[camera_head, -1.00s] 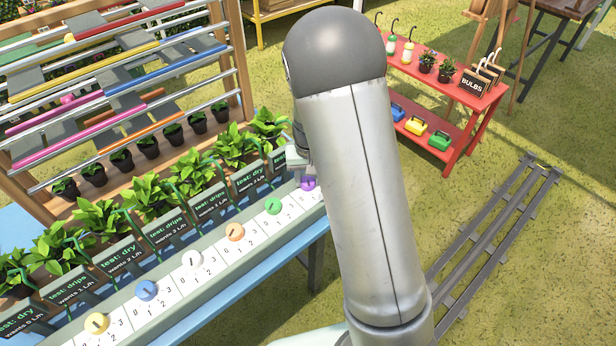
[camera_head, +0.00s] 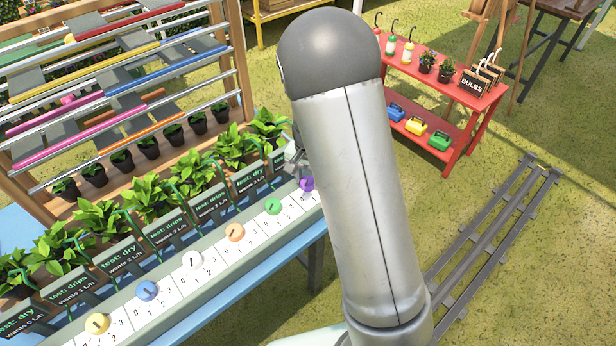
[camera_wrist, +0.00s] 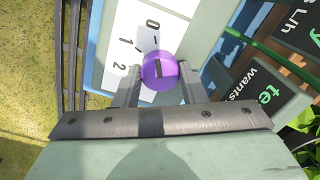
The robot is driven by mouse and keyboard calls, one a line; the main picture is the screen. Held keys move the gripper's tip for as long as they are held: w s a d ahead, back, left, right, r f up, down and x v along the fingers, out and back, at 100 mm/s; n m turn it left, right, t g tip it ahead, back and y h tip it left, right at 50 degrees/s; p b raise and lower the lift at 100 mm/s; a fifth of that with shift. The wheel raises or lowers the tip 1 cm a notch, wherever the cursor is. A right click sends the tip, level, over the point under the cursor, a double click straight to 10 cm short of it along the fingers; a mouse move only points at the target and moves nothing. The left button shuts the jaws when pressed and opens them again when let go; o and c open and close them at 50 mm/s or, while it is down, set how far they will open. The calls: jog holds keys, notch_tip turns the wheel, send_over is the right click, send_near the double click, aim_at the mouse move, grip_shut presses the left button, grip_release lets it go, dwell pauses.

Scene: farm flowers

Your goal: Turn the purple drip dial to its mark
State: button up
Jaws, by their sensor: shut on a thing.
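The purple dial (camera_wrist: 160,72) sits on a white scale plate (camera_wrist: 125,25) in the wrist view. The numbers 0, 1 and 2 show on the plate. A dark line crosses the dial's face. My gripper (camera_wrist: 161,86) is shut on the dial, one finger on each side of it. In the head view the purple dial (camera_head: 307,184) is at the right end of the dial row, partly behind my arm. My gripper (camera_head: 294,160) is mostly hidden there. The number the dial points to is hard to read.
Green (camera_head: 272,206), orange (camera_head: 234,232), white (camera_head: 192,260), blue (camera_head: 146,290) and yellow (camera_head: 97,324) dials line the same panel. Potted plants (camera_head: 160,195) with dark signs (camera_head: 208,204) stand behind it. A red table (camera_head: 455,90) is at the upper right.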

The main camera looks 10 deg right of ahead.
aim_at(309, 181)
dwell(0.3)
jog(key=o, duration=1)
jog(key=shift+r, duration=0.1)
notch_tip(309, 181, up, 17)
jog(key=shift+s+d+r+b, duration=0.1)
jog(key=shift+d+r+b, duration=0.05)
jog(key=shift+b, duration=0.15)
jog(key=shift+s, duration=0.1)
jog(key=s+f+n, duration=0.1)
jog(key=s+n, duration=0.1)
jog(key=s, duration=0.6)
jog(key=s+f+n, duration=0.1)
jog(key=s+n, duration=0.2)
jog(key=s, duration=0.5)
jog(key=s+f+n, duration=0.1)
jog(key=s+n, duration=0.1)
jog(key=s, duration=0.6)
jog(key=shift+s+a+n, duration=0.15)
jog(key=shift+a+n, duration=0.15)
